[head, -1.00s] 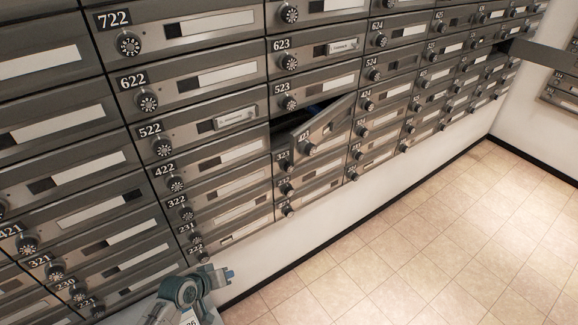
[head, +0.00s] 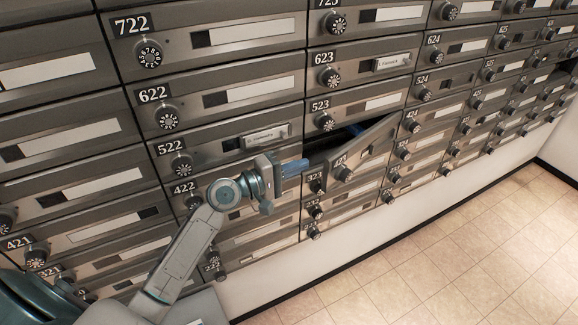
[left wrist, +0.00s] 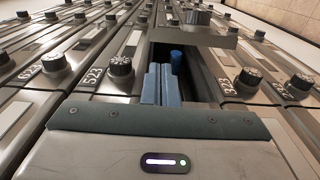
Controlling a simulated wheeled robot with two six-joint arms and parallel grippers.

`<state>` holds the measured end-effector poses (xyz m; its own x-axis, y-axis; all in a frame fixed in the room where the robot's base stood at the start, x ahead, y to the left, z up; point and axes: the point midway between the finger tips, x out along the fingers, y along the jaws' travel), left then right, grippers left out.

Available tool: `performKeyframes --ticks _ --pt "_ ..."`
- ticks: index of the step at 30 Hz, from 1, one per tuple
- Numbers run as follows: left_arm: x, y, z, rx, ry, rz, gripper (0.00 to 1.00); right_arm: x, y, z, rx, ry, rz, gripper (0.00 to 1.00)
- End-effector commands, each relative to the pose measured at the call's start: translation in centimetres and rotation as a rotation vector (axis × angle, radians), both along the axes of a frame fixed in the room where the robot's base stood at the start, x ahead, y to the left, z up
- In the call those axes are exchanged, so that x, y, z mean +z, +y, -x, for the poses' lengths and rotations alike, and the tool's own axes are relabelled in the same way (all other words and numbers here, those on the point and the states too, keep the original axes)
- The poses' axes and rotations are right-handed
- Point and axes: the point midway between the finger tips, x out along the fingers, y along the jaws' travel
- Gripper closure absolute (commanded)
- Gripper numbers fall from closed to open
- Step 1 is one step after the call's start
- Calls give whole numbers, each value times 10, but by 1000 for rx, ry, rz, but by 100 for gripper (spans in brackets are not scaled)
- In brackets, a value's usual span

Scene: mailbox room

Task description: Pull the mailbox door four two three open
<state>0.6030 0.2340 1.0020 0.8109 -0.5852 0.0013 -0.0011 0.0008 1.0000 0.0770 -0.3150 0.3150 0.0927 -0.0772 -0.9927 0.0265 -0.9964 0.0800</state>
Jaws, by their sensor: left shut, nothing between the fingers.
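Mailbox door 423 (head: 365,150) stands partly open, swung out at its left, knob-bearing end, with its far end near box 424. A dark gap shows above and behind it, with something blue (head: 353,129) inside. In the left wrist view the door (left wrist: 200,37) stands out past the dark opening. My left gripper (head: 300,166) is shut and empty, its blue fingers just left of the door's free end, at the gap. The fingers (left wrist: 160,84) also show over the opening in the left wrist view; whether they touch the door I cannot tell. My right gripper is out of view.
Closed boxes with dial knobs surround the opening, including 523 (head: 352,108) above and 323 (head: 345,190) below. Another door stands open at the far right. The tiled floor (head: 440,260) at the right is clear.

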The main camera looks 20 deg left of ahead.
Motion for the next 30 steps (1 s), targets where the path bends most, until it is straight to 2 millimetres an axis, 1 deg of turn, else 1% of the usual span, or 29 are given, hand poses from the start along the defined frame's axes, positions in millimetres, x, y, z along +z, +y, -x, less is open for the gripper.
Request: performKeyframes --ticks 1,6,8,12,19,26,30 --pt "4 -6 -7 0 0 7 100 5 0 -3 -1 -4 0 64" --pt "3 -20 -27 0 0 4 100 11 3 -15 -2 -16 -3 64" --pt "2 -24 -33 0 1 4 100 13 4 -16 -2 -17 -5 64" --pt "1 -31 -43 0 0 0 100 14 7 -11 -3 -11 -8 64" --pt "-1 -33 -46 0 2 -1 100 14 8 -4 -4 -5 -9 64" --pt "-1 -33 -45 1 1 -1 100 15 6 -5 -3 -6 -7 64" --pt "1 -36 -43 16 1 1 100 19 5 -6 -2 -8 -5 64"
